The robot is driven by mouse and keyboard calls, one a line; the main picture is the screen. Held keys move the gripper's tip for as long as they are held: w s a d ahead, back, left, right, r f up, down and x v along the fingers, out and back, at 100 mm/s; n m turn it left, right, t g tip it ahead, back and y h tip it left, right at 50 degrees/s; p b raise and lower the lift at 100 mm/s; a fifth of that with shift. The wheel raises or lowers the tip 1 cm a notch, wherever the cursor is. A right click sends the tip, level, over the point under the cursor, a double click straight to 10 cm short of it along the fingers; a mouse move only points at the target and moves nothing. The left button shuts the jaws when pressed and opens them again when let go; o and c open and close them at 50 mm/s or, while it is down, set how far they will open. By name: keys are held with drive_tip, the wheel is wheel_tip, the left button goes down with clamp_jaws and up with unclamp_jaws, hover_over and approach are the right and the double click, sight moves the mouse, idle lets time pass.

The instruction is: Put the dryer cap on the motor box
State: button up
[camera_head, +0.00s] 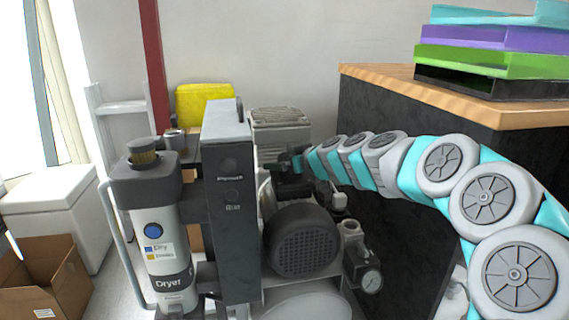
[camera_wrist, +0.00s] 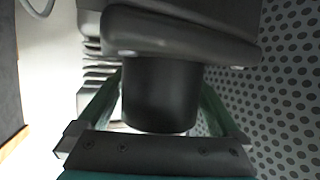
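The dryer (camera_head: 165,235) is a white and grey cylinder with a dark head at the left of the head view. My gripper (camera_head: 288,166) is right of this box, small and partly hidden. In the wrist view, its green fingers (camera_wrist: 160,100) are spread on both sides of a black cylinder (camera_wrist: 160,95) below a dark rounded body. No firm grip shows.
A round black fan grille (camera_head: 303,240) and a pressure gauge (camera_head: 371,281) are below my arm. A dark cabinet (camera_head: 400,140) with stacked coloured trays (camera_head: 490,60) is at the right. A cardboard box (camera_head: 45,280) and white bin (camera_head: 55,215) are at the left.

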drive_tip(key=shift+r, duration=0.15)
drive_tip(key=shift+r+p, duration=0.1)
drive_tip(key=shift+p, duration=0.2)
drive_tip(key=v, duration=1.2)
drive_tip(key=shift+p, duration=0.3)
drive_tip(key=s+a+f+g+h+p, duration=0.1)
drive_tip(key=s+f+g+p, duration=0.15)
drive_tip(key=s, duration=0.65)
drive_tip(key=s+a+f+g+h+p, duration=0.1)
drive_tip(key=s+g+p, duration=0.2)
drive_tip(key=s, duration=0.6)
drive_tip(key=s+d+f+m+g+h+p, duration=0.2)
drive_tip(key=s+d, duration=0.5)
drive_tip(key=s, duration=0.5)
drive_tip(key=s+d+f+m+g+h+p, duration=0.3)
drive_tip(key=s+d, duration=0.4)
drive_tip(key=s, duration=0.6)
drive_tip(key=shift+d+m+g+h+p, duration=0.35)
drive_tip(key=shift+m+g+h+p, duration=0.35)
drive_tip(key=shift+m, duration=0.5)
drive_tip(key=shift+s+f, duration=0.1)
